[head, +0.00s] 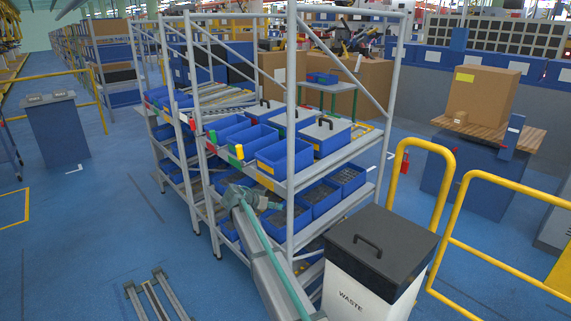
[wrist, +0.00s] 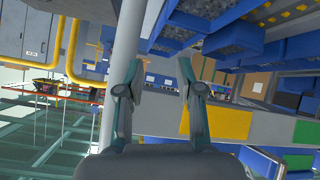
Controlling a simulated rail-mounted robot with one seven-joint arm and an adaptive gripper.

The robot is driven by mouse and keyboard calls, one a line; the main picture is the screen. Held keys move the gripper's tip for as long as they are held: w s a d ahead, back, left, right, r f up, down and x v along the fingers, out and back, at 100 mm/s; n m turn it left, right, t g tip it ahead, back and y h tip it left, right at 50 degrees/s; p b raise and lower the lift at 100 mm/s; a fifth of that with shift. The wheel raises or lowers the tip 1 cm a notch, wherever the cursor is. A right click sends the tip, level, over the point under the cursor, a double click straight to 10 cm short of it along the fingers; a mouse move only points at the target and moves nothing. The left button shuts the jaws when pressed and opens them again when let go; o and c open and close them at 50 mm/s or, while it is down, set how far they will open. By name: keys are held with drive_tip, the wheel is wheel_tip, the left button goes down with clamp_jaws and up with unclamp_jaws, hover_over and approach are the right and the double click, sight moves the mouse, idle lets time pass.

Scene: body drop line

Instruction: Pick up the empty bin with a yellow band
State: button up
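Several blue bins stand in a row on the upper shelf of the rack in the head view. A yellow band (head: 239,152) shows at the front of that row, near a blue bin (head: 255,138) whose inside looks empty. My gripper (head: 268,203) is lower, by the lower shelf level and near the rack's front post. In the wrist view my gripper (wrist: 160,75) has its fingers apart with nothing held between them. A yellow patch (wrist: 216,122) shows right of the fingers there; I cannot tell if it is the same band.
A light post (wrist: 122,50) runs close by the left finger in the wrist view; the rack's front post (head: 291,130) shows in the head view. A waste bin (head: 372,262) and yellow railings (head: 449,180) stand to the right. Lower-shelf bins (head: 318,196) hold small parts. Floor at left is mostly clear.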

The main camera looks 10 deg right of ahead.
drive_tip(key=w+a+r, duration=0.1)
drive_tip(key=w+r, duration=0.1)
drive_tip(key=r, duration=0.3)
drive_tip(key=w+a+r+m+t, duration=0.1)
drive_tip(key=w+r, duration=0.1)
drive_tip(key=r, duration=0.4)
drive_tip(key=w+a+r+m+t+h+p, duration=0.1)
drive_tip(key=w+a+r, duration=0.1)
drive_tip(key=r, duration=0.3)
drive_tip(key=shift+w+r, duration=0.25)
drive_tip(key=shift+r, duration=0.1)
drive_tip(key=m+g+h+p, duration=0.1)
drive_tip(key=m+p, duration=0.1)
approach(296, 156)
drive_tip(key=p+x, duration=0.4)
drive_tip(key=x, duration=0.5)
drive_tip(key=shift+w+d+f, duration=0.15)
drive_tip(key=shift+w, duration=0.2)
drive_tip(key=shift+w+d+f, duration=0.15)
drive_tip(key=shift+d+f, duration=0.05)
drive_tip(key=shift+f, duration=0.05)
drive_tip(key=shift+h, duration=0.3)
drive_tip(key=shift+c, duration=0.3)
clamp_jaws()
